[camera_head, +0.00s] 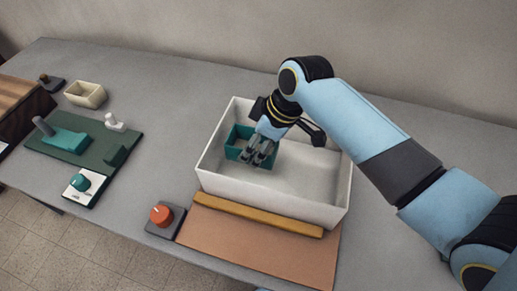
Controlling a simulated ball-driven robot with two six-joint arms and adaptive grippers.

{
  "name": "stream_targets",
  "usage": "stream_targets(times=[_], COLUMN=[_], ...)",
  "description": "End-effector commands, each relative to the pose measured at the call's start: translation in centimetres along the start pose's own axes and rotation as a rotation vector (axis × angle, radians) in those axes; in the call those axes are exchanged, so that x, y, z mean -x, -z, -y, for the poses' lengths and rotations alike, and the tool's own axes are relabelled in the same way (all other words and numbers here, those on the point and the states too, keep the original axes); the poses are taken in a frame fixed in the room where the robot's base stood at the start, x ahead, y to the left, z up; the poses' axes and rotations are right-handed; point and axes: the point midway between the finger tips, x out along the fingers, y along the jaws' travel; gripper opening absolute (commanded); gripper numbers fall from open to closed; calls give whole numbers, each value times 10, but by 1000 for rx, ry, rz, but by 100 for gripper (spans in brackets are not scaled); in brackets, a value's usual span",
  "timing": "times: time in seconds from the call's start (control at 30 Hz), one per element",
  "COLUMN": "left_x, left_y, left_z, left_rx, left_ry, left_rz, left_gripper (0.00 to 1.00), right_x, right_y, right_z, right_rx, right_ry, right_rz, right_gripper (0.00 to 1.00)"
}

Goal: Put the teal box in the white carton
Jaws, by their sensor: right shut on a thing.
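The white carton (318,212) stands open on the grey table, right of the middle of the view. The teal box (236,152) is an open box inside the left part of the carton's opening. My right gripper (258,160) reaches down into the carton and is shut on the teal box, its fingers at the box's near right side. I cannot tell whether the box touches the carton's floor. My left gripper is out of view.
A tan board with a wooden bar (258,213) lies in front of the carton. An orange knob (160,215) is to its left. A green board (78,145) with fixtures and a cream box (86,94) stand at the left.

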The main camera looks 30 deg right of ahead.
Motion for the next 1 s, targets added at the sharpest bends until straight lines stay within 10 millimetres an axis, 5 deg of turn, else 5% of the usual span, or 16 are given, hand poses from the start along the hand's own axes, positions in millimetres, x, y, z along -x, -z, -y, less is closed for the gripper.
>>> stream_targets(times=[0.17, 0.4, 0.77, 0.8, 1.0], left_x=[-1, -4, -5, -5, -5], left_y=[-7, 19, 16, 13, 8], left_z=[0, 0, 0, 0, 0], left_rx=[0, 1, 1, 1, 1], left_ry=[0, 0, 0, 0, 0], left_rz=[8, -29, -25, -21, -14], left_gripper=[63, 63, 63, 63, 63], right_x=[-18, -48, -51, -51, -50], right_y=[-7, -19, -21, -21, -20], right_z=[0, 0, 0, 0, 0], right_rx=[-1, -1, 0, 0, 0], right_ry=[0, -1, -1, -1, -1], right_rz=[0, -1, -1, -1, -1], right_gripper=[32, 32, 32, 69, 92])
